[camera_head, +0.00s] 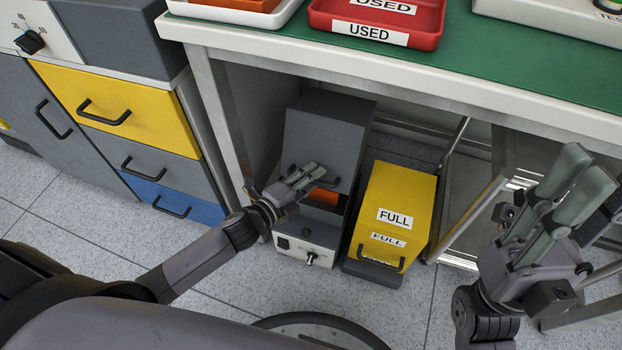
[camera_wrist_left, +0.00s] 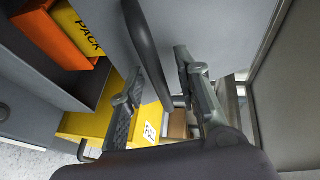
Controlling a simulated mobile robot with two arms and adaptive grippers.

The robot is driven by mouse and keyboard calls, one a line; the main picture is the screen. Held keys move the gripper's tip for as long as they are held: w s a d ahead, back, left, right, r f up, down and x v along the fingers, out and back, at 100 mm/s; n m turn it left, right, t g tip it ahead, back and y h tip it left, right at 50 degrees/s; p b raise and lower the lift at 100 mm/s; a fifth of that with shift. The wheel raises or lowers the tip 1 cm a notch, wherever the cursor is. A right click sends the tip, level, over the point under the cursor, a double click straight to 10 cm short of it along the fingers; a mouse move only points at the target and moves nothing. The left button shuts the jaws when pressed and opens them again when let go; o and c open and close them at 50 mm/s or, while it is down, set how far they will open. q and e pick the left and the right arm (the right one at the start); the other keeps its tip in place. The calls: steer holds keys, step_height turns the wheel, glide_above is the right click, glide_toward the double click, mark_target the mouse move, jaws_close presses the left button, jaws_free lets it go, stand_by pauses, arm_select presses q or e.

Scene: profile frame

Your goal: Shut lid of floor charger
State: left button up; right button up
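The floor charger (camera_head: 306,252) stands on the floor under the green-topped table, with a dark grey body and a pale front panel. Its grey lid (camera_head: 325,130) is raised, and an orange part (camera_head: 323,196) shows below it. In the left wrist view the lid (camera_wrist_left: 215,35) carries a dark bar handle (camera_wrist_left: 148,50). My left gripper (camera_head: 314,172) is at the lid's front. Its fingers (camera_wrist_left: 165,80) are apart, with the handle between them; contact is not clear. A yellow pack in an orange holder (camera_wrist_left: 55,35) shows inside. My right gripper (camera_head: 588,170) is open and empty at the right.
A yellow bin labelled FULL (camera_head: 404,190) stands close to the charger's right. The table's front edge (camera_head: 400,78) and left leg (camera_head: 217,110) border the space. A cabinet with yellow and blue drawers (camera_head: 130,105) is at left. Tiled floor is free in front.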

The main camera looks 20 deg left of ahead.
arm_select(q)
steer(key=shift+c, duration=0.2)
jaws_close()
stand_by(0.6)
